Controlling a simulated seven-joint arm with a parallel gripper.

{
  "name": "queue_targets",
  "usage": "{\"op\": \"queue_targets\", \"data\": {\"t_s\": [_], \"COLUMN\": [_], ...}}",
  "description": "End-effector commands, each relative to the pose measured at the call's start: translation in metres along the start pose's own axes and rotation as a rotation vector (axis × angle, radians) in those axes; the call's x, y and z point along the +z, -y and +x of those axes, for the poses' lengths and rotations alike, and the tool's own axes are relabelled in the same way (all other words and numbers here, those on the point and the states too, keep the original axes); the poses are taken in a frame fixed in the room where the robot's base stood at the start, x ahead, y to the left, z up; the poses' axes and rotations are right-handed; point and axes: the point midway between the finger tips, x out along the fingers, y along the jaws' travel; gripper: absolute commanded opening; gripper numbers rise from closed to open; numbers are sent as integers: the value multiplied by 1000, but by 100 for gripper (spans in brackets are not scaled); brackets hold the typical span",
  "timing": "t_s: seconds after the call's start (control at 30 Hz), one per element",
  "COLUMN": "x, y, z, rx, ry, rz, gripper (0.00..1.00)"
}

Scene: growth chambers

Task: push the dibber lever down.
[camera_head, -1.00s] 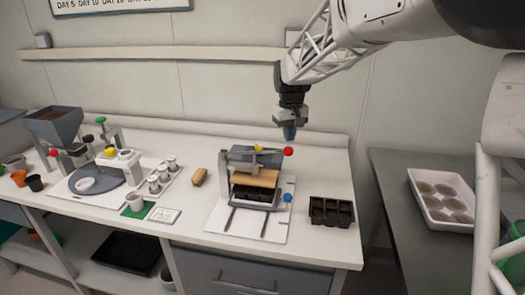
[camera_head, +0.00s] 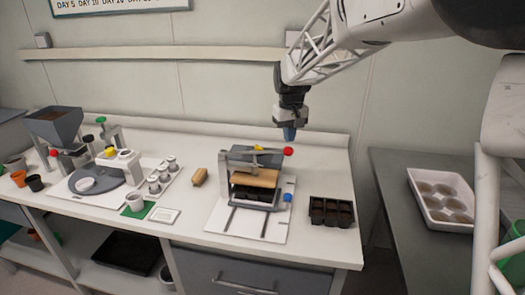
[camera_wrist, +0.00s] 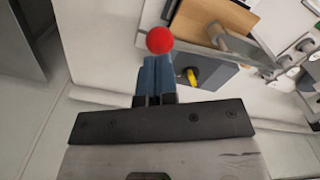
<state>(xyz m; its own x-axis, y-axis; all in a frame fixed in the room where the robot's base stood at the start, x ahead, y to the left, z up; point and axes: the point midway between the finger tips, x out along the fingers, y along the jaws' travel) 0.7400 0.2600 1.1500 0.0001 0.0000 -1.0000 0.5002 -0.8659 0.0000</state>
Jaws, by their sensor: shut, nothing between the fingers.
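The dibber press (camera_head: 250,158) stands on a white base plate on the bench. Its lever ends in a red ball (camera_head: 288,151) at the right and lies about level. In the wrist view the red ball (camera_wrist: 160,40) shows just beyond my fingertips. My gripper (camera_head: 289,138) is shut and empty, pointing down just above the ball; its blue fingers (camera_wrist: 154,62) are side by side in the wrist view. I cannot tell whether they touch the ball. A wooden board (camera_head: 255,178) sits in the press, with a dark tray (camera_head: 250,192) under it.
A blue knob (camera_head: 287,197) is at the press's right front. A black cell tray (camera_head: 331,211) stands right of the base plate. A yellow knob (camera_wrist: 192,77) is near the press top.

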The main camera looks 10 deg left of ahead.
Motion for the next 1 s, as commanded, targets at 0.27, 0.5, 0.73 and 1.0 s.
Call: {"op": "queue_targets", "data": {"t_s": [0.27, 0.5, 0.73, 1.0], "x": [0, 0, 0, 0], "y": [0, 0, 0, 0], "z": [7, 13, 19, 26], "rx": [0, 0, 0, 0], "ry": [0, 0, 1, 1], "rz": [0, 0, 0, 0], "gripper": [0, 0, 0, 0]}}
